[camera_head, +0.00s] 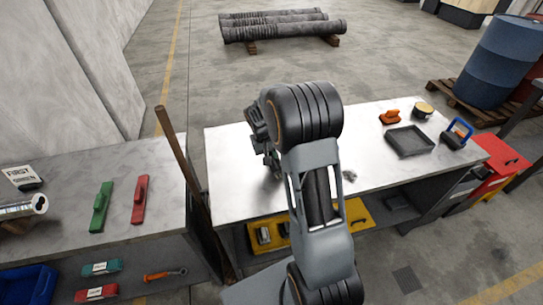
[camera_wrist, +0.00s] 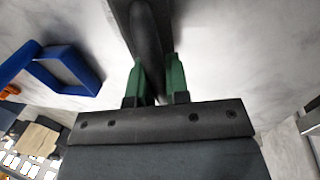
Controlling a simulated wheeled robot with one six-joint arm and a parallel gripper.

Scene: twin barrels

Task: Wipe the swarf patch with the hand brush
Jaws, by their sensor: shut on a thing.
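My gripper (camera_wrist: 158,75), with green fingers, is shut on a dark, long-handled thing, which looks like the hand brush (camera_wrist: 148,28). Its far end runs out of the top of the wrist view, and its bristles are not visible. In the head view my gripper (camera_head: 271,160) is over the left part of the right bench, and my arm hides most of what it holds. A small dark grey smudge, which looks like the swarf patch (camera_head: 349,175), lies on the bench just right of my arm. I cannot tell whether the brush touches the bench top.
Green (camera_head: 102,207) and red (camera_head: 139,200) tools lie on the left bench.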

